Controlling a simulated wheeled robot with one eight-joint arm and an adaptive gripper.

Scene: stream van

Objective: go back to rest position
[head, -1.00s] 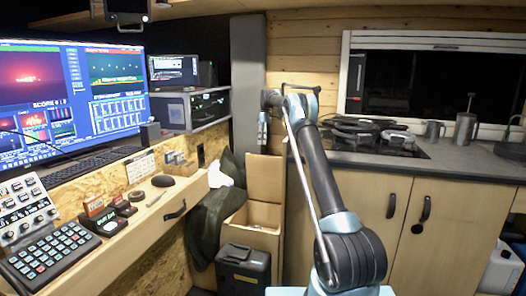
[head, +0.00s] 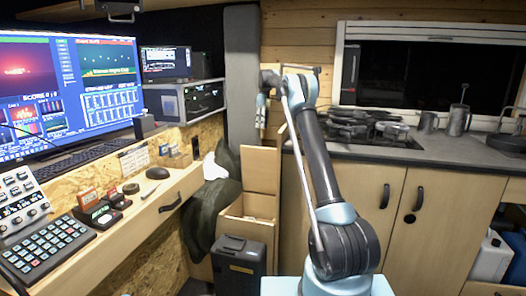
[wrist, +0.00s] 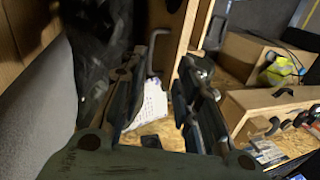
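My gripper (head: 262,110) hangs at the end of my raised, folded arm, in front of the grey pillar and the wooden wall in the head view. In the wrist view my gripper (wrist: 155,100) shows its two fingers apart, with a clear gap between them. Nothing is held between the fingers. A white paper (wrist: 150,108) shows through the gap, well beyond the fingertips.
A desk (head: 150,215) with monitors, a keypad (head: 45,245) and small items runs along the left. A cardboard box (head: 250,215) and a dark bin (head: 240,262) stand below my gripper. A counter (head: 460,160) with a hob and mugs is at right.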

